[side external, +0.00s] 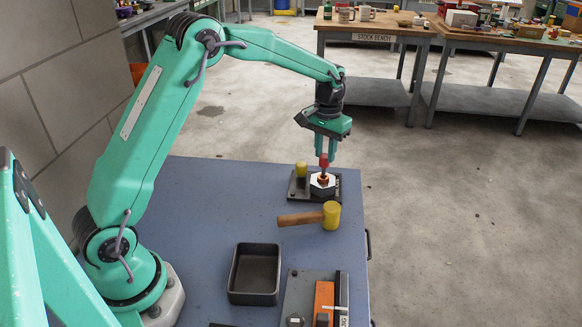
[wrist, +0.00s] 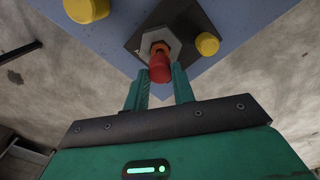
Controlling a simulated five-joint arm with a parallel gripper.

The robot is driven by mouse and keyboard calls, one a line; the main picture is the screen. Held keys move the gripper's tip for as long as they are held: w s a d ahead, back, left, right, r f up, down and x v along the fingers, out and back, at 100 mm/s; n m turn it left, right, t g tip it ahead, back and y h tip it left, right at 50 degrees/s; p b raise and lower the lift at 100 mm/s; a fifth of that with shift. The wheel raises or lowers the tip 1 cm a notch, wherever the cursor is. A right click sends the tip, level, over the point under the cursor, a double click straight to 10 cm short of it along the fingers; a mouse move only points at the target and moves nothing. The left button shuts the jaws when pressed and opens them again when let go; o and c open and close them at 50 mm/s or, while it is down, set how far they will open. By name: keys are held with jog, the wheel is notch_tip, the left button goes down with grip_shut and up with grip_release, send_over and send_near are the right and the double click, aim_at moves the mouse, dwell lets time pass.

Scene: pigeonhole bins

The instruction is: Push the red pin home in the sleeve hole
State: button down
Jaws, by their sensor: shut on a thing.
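The red pin (side external: 323,160) is upright between the fingers of my gripper (side external: 325,154), which is shut on it. Below it is the orange sleeve (side external: 323,179), standing in a pale hexagonal block (side external: 318,189). The pin is in line above the sleeve; how far its lower end is in the hole cannot be told. In the wrist view the red pin (wrist: 159,70) shows between the two green fingertips (wrist: 159,78), in front of the orange sleeve (wrist: 160,47) and grey hexagonal block (wrist: 174,46). The hole itself is hidden by the pin.
The block sits on a dark plate (side external: 297,194) with a yellow knob (side external: 302,168) beside it. A yellow-headed mallet (side external: 331,215) lies just in front. A black tray (side external: 232,285) and a fixture with an orange block (side external: 324,300) are nearer. The blue bench top is clear to the left.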

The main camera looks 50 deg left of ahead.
aim_at(325, 156)
jog(key=shift+f, duration=1.7)
dwell(0.5)
jog(key=c, duration=1.1)
grip_release()
jog(key=shift+r, duration=2.5)
notch_tip(325, 156, up, 8)
jog(key=shift+f, duration=0.1)
